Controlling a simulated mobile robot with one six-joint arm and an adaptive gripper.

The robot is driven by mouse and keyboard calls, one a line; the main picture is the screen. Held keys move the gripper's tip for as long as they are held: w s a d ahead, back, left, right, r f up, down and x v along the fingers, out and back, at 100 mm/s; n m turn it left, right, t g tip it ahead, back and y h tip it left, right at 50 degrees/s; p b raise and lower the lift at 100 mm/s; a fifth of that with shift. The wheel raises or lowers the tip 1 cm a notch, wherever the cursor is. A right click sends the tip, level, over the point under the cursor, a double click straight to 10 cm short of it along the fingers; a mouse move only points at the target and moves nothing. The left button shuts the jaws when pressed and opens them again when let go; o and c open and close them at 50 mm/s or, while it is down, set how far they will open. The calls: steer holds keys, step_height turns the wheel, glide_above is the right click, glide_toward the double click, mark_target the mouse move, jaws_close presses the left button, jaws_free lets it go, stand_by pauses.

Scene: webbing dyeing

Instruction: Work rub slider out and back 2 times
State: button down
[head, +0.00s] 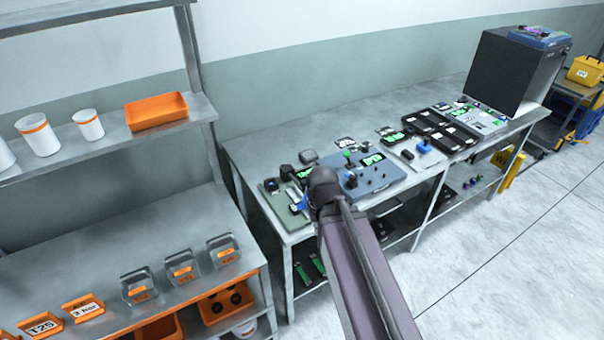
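A grey-green device plate (275,207) lies at the left end of the long metal bench. A small blue part (303,204) shows on its right side, close beside my arm's end; it may be the rub slider, but it is too small to be sure. My arm reaches in from the bottom and ends over the front left of the bench, between this plate and a blue-grey panel (385,174). The dark rounded end of my arm hides what lies behind it. My gripper's fingers cannot be made out, nor any contact with the slider.
Several devices and dark trays (432,131) stand along the bench, with a black cabinet (500,73) at its far end. A lower table (80,255) with labelled holders stands at the left, under a shelf (113,140) with cups and an orange bin (156,111).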

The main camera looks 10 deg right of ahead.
steer(key=shift+w, duration=0.1)
steer(key=w+r+t+p, duration=0.1)
steer(key=w+r+t, duration=0.1)
steer(key=w, duration=1.2)
steer(key=w+d+r+t+p, duration=0.1)
steer(key=w+r+p, duration=0.1)
steer(key=w, duration=1.3)
steer(key=shift+w+n+t, duration=0.2)
steer(key=shift+n+t, duration=0.1)
steer(key=shift+t, duration=0.1)
steer(key=shift+f, duration=0.1)
steer(key=b+x, duration=0.9)
steer(key=x, duration=0.1)
steer(key=shift+a+b, duration=0.1)
steer(key=shift+b, duration=0.25)
steer(key=s, duration=0.3)
steer(key=shift+s, duration=0.5)
